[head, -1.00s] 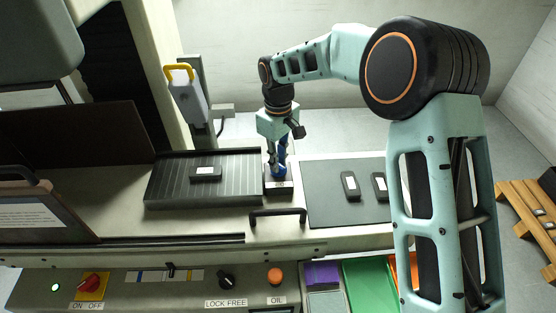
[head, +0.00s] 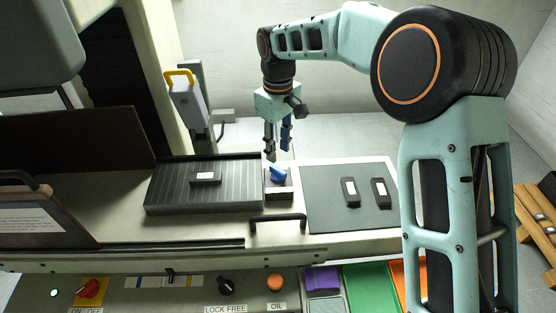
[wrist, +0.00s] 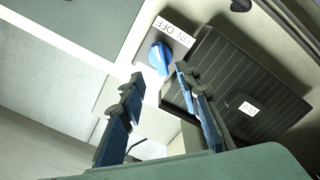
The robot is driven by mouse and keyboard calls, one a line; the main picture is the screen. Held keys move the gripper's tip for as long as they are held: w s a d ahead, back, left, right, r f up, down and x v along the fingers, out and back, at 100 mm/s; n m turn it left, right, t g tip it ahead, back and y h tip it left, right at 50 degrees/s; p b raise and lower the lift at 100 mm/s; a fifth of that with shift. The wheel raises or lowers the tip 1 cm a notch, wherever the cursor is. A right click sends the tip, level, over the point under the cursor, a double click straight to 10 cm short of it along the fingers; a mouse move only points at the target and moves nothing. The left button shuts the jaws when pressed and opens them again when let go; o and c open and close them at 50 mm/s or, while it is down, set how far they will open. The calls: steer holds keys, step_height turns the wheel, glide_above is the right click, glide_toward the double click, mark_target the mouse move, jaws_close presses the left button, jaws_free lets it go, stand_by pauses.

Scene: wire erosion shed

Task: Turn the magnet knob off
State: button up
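The blue magnet knob (head: 278,175) sits on a small block at the right end of the black ribbed magnet plate (head: 168,196). In the wrist view the knob (wrist: 160,58) stands beside a white ON OFF label (wrist: 174,32); I cannot tell surely which word it points to. My gripper (head: 277,153) hangs above the knob with its fingers pointing down, apart from it. In the wrist view my gripper (wrist: 160,77) has its two blue-padded fingers spread with nothing between them.
A small dark labelled block (head: 206,178) lies on the ribbed plate. Two similar blocks lie on the dark mat (head: 325,220) to the right. A black handle (head: 278,219) stands in front. The front panel holds a red switch (head: 90,288) and an orange button (head: 275,282).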

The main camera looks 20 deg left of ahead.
step_height(320, 180, up, 5)
steer(key=shift+r, duration=0.1)
stand_by(0.5)
steer(key=shift+s, duration=0.1)
